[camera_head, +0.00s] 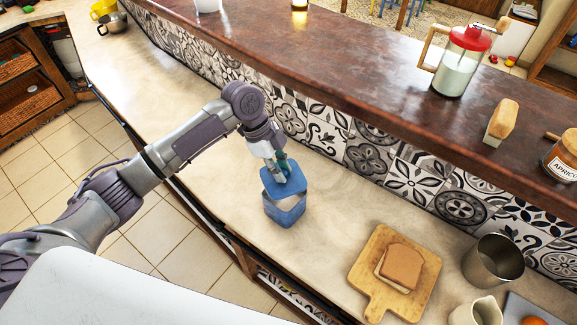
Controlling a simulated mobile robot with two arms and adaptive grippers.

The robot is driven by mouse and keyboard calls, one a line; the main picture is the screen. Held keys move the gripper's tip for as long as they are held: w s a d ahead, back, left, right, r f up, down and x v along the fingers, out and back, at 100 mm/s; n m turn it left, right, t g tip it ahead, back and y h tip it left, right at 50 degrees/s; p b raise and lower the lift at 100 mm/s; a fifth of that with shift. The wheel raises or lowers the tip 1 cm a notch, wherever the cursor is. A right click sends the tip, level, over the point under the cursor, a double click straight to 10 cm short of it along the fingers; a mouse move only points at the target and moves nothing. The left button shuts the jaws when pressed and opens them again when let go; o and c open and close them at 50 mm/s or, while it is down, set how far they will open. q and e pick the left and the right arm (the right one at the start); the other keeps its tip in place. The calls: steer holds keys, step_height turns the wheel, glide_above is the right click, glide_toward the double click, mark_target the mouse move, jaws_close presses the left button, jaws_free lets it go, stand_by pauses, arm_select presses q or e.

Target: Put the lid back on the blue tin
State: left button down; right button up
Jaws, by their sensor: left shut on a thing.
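The blue tin (286,215) stands upright on the pale counter, near its front edge. Its blue lid (293,184) is just above the tin, toward the back, and part of the tin's pale inside shows below it. My left gripper (281,174) is shut on the lid from above. I cannot tell whether the lid touches the tin's rim. The lid hides the back part of the opening. My right gripper is not in view.
A wooden board (371,287) with a sandwich (401,267) lies to the right, with a metal cup (493,262) and a cream jug (477,312) beyond. A tiled wall rises behind the tin to a raised brown ledge (330,58). Counter around the tin is clear.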

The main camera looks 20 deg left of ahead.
arm_select(q)
steer(key=shift+d+r, duration=0.2)
steer(key=shift+f, duration=0.15)
steer(key=shift+w+a+f+b, duration=0.15)
steer(key=shift+f+b, duration=0.2)
steer(key=shift+f, duration=0.15)
steer(key=shift+w+a+f+b, duration=0.15)
steer(key=shift+f+b, duration=0.2)
steer(key=shift+f, duration=0.1)
steer(key=shift+d+f+b, duration=0.1)
steer(key=shift+f+b, duration=0.65)
steer(key=shift+b, duration=0.1)
step_height(320, 180, down, 3)
steer(key=shift+s+f+b, duration=0.1)
steer(key=shift+b, duration=0.8)
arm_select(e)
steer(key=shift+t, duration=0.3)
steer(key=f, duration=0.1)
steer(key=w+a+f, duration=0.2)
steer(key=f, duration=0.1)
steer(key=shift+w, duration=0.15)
arm_select(q)
steer(key=shift+d, duration=0.1)
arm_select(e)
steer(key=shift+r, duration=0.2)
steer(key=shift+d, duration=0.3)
